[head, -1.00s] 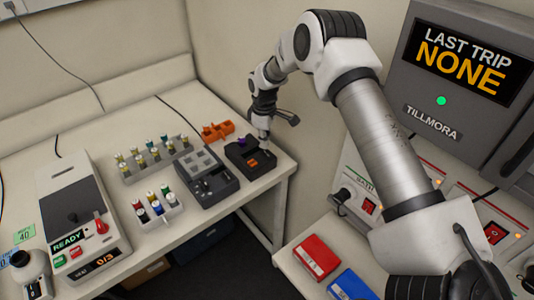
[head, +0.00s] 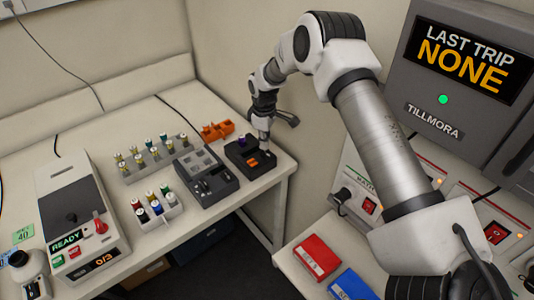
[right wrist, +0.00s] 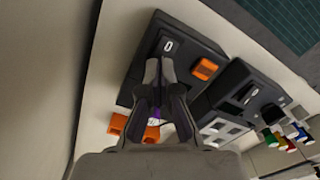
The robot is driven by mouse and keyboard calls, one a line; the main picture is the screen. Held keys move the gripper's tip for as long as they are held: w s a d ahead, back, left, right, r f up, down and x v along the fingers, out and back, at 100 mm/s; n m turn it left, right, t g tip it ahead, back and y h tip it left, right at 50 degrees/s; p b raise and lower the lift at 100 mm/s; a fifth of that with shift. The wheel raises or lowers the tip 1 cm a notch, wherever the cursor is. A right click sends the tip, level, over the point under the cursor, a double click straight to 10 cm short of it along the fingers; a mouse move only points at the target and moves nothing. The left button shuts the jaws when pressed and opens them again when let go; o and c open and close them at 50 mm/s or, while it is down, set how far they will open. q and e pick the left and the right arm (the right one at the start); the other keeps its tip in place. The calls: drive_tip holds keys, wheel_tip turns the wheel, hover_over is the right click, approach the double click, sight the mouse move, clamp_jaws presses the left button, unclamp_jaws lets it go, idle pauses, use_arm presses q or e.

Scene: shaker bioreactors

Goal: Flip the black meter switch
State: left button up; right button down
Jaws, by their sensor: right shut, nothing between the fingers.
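The black meter (head: 241,163) is a small dark box near the right end of the left bench. It has an orange rocker switch (head: 252,162) and a purple-topped item (head: 242,142) on its top. In the right wrist view the meter (right wrist: 188,38) shows a "0" display and the orange switch (right wrist: 205,69). My right gripper (head: 265,147) is shut and empty, over the meter's right side. In the wrist view its fingertips (right wrist: 159,62) point at the meter just below the display, left of the switch; I cannot tell whether they touch. My left gripper is out of view.
A grey device (head: 208,181) stands left of the meter, with an orange holder (head: 217,131) behind. Vial racks (head: 158,210) and a white READY machine (head: 78,225) are further left. Red (head: 317,257) and blue boxes lie on the right bench. A wall rises behind the meter.

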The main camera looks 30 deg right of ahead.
sight(264, 151)
drive_tip(key=shift+s+f+b, duration=0.1)
drive_tip(key=shift+f+b, duration=0.45)
drive_tip(key=shift+f, duration=0.4)
idle(0.4)
drive_tip(key=shift+r+p, duration=0.8)
drive_tip(key=shift+r, duration=0.15)
wheel_tip(264, 151, up, 4)
drive_tip(key=shift+f+p, duration=0.25)
drive_tip(key=shift+p, duration=0.85)
drive_tip(key=shift+r+p, duration=0.65)
drive_tip(key=shift+r, duration=0.2)
drive_tip(key=shift+f, duration=0.1)
